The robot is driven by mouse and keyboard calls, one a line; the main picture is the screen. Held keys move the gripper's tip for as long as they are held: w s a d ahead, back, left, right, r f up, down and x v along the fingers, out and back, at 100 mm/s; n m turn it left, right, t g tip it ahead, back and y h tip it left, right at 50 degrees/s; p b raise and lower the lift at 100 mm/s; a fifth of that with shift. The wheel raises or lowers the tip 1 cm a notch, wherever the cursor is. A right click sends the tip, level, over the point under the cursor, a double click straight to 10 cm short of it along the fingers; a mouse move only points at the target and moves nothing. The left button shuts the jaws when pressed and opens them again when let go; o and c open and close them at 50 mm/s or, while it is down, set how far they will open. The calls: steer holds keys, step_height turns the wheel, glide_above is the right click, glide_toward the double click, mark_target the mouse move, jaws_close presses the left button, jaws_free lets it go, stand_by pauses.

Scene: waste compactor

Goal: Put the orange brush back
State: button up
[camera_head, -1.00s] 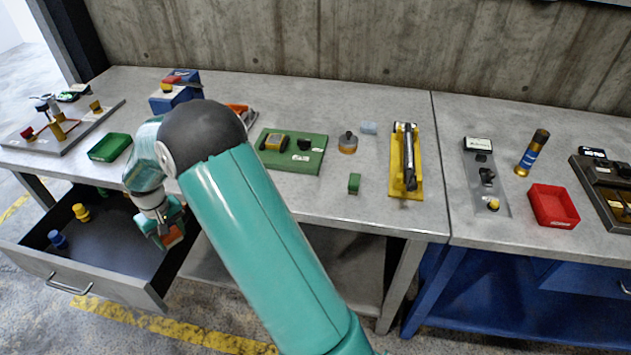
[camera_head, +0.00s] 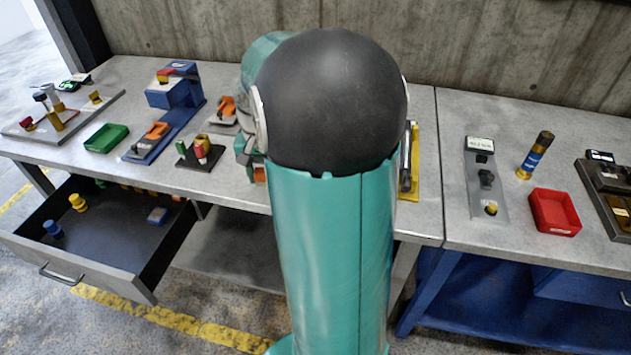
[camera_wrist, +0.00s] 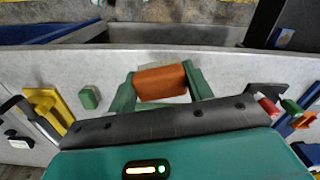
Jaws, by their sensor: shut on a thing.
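The orange brush (camera_wrist: 160,82) is between the two green fingers of my gripper (camera_wrist: 163,87), and my gripper is shut on it. In the head view an orange bit of the brush (camera_head: 260,175) shows low beside my arm, near the front of the left bench (camera_head: 228,190). The drawer (camera_head: 85,268) below the bench stands open at the left.
A green block (camera_wrist: 90,97) and a yellow holder (camera_wrist: 47,108) are left of the brush in the wrist view. A dark stand with coloured handles (camera_head: 200,153) is nearby.

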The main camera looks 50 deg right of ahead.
steer(key=s+d+r+m, duration=0.2)
steer(key=s+r+m, duration=0.1)
steer(key=s, duration=0.5)
steer(key=w+d+f, duration=0.1)
steer(key=d+f, duration=0.2)
steer(key=d, duration=0.1)
steer(key=w+d+f, duration=0.2)
steer(key=d+f, duration=0.1)
steer(key=d, duration=0.1)
steer(key=w+d+f, duration=0.1)
steer(key=d+f, duration=0.2)
steer(key=d, duration=0.1)
steer(key=shift+w+d+f, duration=0.15)
steer(key=shift+w+d, duration=0.15)
steer(key=shift+d, duration=0.1)
steer(key=shift+w+d+f, duration=0.15)
steer(key=shift+d+f, duration=0.15)
steer(key=shift+f, duration=0.15)
steer(key=shift+d+f, duration=0.15)
steer(key=shift+f, duration=1.45)
steer(key=shift+f, duration=0.1)
steer(key=o, duration=0.9)
steer(key=shift+o, duration=0.2)
step_height(320, 180, up, 12)
